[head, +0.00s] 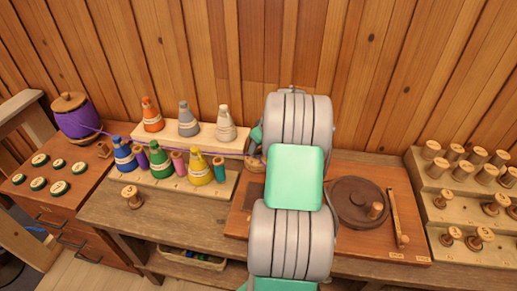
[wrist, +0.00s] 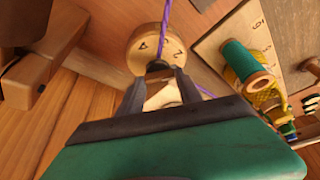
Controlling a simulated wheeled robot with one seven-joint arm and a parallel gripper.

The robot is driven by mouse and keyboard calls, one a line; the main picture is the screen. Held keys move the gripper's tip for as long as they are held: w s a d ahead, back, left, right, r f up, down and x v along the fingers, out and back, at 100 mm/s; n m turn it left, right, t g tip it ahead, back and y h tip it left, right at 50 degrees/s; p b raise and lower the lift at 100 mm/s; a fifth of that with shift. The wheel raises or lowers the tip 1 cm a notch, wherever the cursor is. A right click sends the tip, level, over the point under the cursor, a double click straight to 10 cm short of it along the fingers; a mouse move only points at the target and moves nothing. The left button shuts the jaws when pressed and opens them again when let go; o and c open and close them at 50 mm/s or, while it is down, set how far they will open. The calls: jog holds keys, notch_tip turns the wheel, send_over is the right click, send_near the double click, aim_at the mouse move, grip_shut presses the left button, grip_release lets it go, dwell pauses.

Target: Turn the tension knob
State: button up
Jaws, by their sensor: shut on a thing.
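The tension knob (wrist: 147,43) is a round, pale wooden piece with dark marks on its face, at the top middle of the wrist view. My gripper (wrist: 158,78) has its dark fingers closed at the knob's near edge. A dark piece shows at the fingertips, and a pale piece lies between the fingers; the exact contact is partly hidden. Purple thread (wrist: 165,14) runs past the knob. In the head view my own arm hides the gripper. There the thread (head: 195,147) stretches from the purple spool (head: 76,117) at left toward the wooden board.
A stepped rack (head: 166,182) of colored cones and spools stands left of my arm. A brown turntable (head: 352,203) and a wooden lever (head: 397,218) lie to the right. A pale rack (head: 438,235) holds several wooden spools at far right. A plank wall stands close behind.

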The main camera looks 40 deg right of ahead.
jog(key=m+b, duration=0.1)
jog(key=m, duration=0.1)
jog(key=m+h+b, duration=0.1)
jog(key=m, duration=0.1)
jog(key=shift+w+a+f+h+b, duration=0.1)
jog(key=shift+a+h+b, duration=0.05)
jog(key=shift+h+b, duration=0.15)
jog(key=shift+m+g+h+b, duration=0.4)
jog(key=shift+m+h+b, duration=0.25)
jog(key=shift+m, duration=1.05)
jog(key=o, duration=1.4)
jog(key=b+v, duration=0.1)
jog(key=v, duration=0.7)
